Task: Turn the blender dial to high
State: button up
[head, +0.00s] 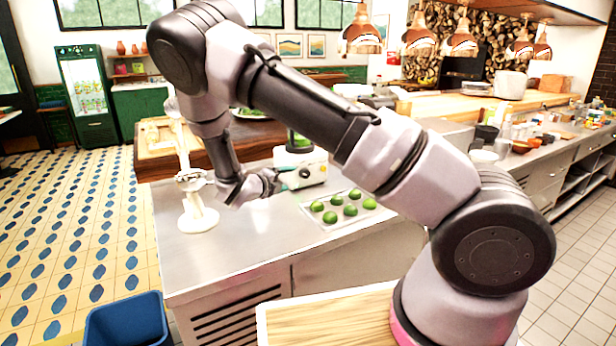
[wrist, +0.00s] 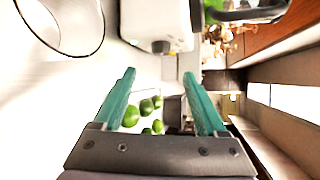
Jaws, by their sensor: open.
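The blender has a white base (head: 312,170) and stands on the steel counter, with a jar (head: 298,140) holding something green. In the wrist view a white body that looks like the blender base (wrist: 150,18) is at the top, beyond the fingertips. My gripper (head: 281,187) is at the left front of the base in the head view. In the wrist view its two teal fingers (wrist: 159,74) are apart with nothing between the tips.
A tray (head: 335,224) of several green limes lies right of my gripper on the steel counter (head: 240,240). A white stand (head: 198,217) is to the left. A wooden board (head: 325,325) is in front, and a blue bin (head: 128,322) is on the floor.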

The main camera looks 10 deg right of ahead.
aim_at(305, 175)
jog(key=x, duration=1)
jog(key=shift+w+d+f, duration=0.1)
jog(key=shift+w+d, duration=0.1)
grip_shut()
